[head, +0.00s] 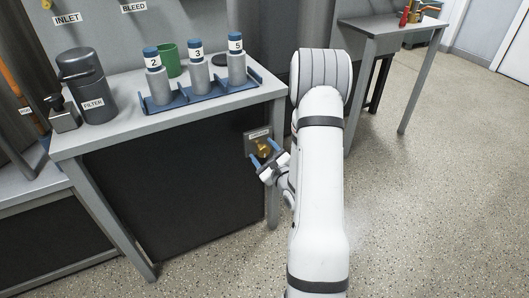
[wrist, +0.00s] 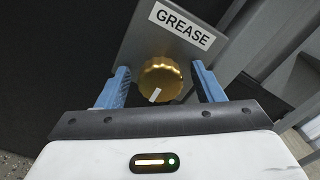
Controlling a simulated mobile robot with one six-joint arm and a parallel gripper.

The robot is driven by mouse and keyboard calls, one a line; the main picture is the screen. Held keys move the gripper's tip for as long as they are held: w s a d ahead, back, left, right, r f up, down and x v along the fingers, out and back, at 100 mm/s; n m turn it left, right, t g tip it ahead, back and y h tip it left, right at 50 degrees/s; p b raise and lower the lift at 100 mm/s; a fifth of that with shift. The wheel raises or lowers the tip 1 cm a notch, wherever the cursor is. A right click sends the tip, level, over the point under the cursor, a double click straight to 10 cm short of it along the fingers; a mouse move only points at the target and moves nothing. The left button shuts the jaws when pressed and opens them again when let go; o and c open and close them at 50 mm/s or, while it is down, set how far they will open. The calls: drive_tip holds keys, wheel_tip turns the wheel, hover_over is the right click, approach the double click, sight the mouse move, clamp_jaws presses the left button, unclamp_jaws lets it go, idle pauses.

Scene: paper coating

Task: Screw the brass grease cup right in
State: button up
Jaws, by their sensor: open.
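The brass grease cup (wrist: 162,79) is a knurled round cap with a white mark on its lower left face. It sits on a grey plate labelled GREASE (wrist: 180,25). In the head view the brass cup (head: 263,148) shows on the plate (head: 257,136) at the right end of the bench front. My gripper (head: 268,165) is open, its two blue fingers on either side of the cup. In the wrist view my gripper (wrist: 160,88) shows a gap between each finger and the cup. How far the cup is screwed in cannot be told.
Above is the bench top (head: 120,120) with a blue rack (head: 200,97) of numbered bottles, a green cup (head: 168,60) and a dark filter canister (head: 88,85). A bench leg (head: 273,200) stands close to my gripper.

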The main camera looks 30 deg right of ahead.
drive_tip(key=s+p, duration=0.1)
drive_tip(key=s, duration=0.6)
drive_tip(key=shift+s, duration=0.4)
drive_tip(key=shift+d, duration=0.1)
drive_tip(key=a+r+n+g+h+p, duration=0.1)
drive_tip(key=a+r+n+g+p, duration=0.25)
drive_tip(key=r+n+p, duration=0.6)
drive_tip(key=a+r+n+g+h+p, duration=0.15)
drive_tip(key=r+n+g+p, duration=0.45)
drive_tip(key=r, duration=0.7)
drive_tip(key=s+a+r+n+g+p, duration=0.2)
drive_tip(key=s+a+r+n+p, duration=0.1)
drive_tip(key=s+r, duration=0.3)
drive_tip(key=s+a+r+n+g+y+p, duration=0.1)
drive_tip(key=s+a+r+n+g+p, duration=0.1)
drive_tip(key=s+a+r+n+p, duration=0.2)
drive_tip(key=s+a+r+n+g+y+p, duration=0.1)
drive_tip(key=s+a+r+n+p, duration=0.3)
drive_tip(key=s+r, duration=0.4)
wheel_tip(320, 180, up, 2)
drive_tip(key=shift+s+r+n+g+p, duration=0.25)
drive_tip(key=shift+n+g+p, duration=0.3)
drive_tip(key=shift+n, duration=0.7)
